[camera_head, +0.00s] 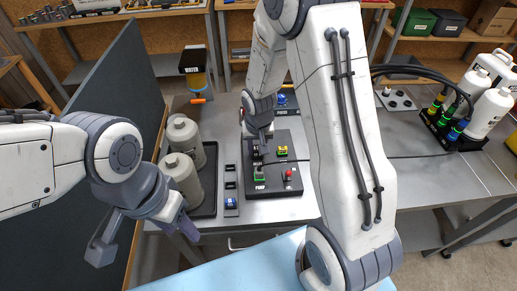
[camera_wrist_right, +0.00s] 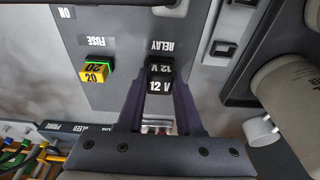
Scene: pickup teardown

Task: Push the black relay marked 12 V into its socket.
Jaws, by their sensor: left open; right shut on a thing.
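The black relay (camera_wrist_right: 159,86), marked 12 V in white, sits between the fingertips of my right gripper (camera_wrist_right: 160,95) at the RELAY label on the dark panel (camera_wrist_right: 115,60). The gripper is shut on it. The relay's socket is hidden behind it, and I cannot tell how deep it sits. In the head view my right gripper (camera_head: 260,138) points down at the upper left of the panel (camera_head: 272,188), hiding most of the relay. My left gripper (camera_head: 146,238) is open and empty, at the lower left, away from the panel.
A yellow fuse (camera_wrist_right: 95,76) marked 20 stands beside the relay. Grey bottles (camera_head: 183,178) stand in a black tray on the left. A blue block (camera_head: 230,203) lies in a narrow rack.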

